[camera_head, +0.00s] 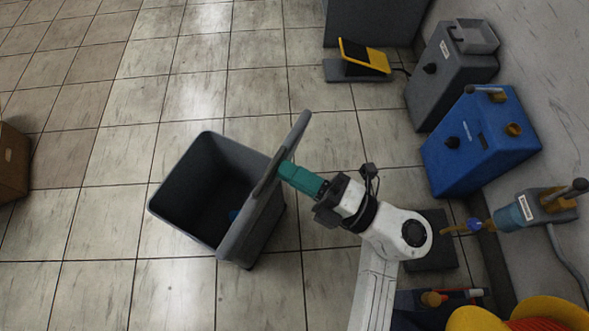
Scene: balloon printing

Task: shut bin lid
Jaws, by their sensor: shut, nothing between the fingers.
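The dark grey bin (179,226) stands on the tiled floor left of the picture's middle, its top open to view. A small blue thing lies low inside it. The bin's grey lid (249,212) stands steeply raised along the right rim. My gripper (286,170), with teal fingers, is shut and empty. It is at the outer, right side of the lid, its tip at or very near the lid's surface. I cannot tell whether it touches. The lid hides part of the bin's right side.
A yellow and black pedal (365,57) sits on the floor at the upper right. A grey machine (428,88) and a blue machine (470,150) stand along the right wall. A brown box (12,165) is at the left edge. Floor left of the bin is clear.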

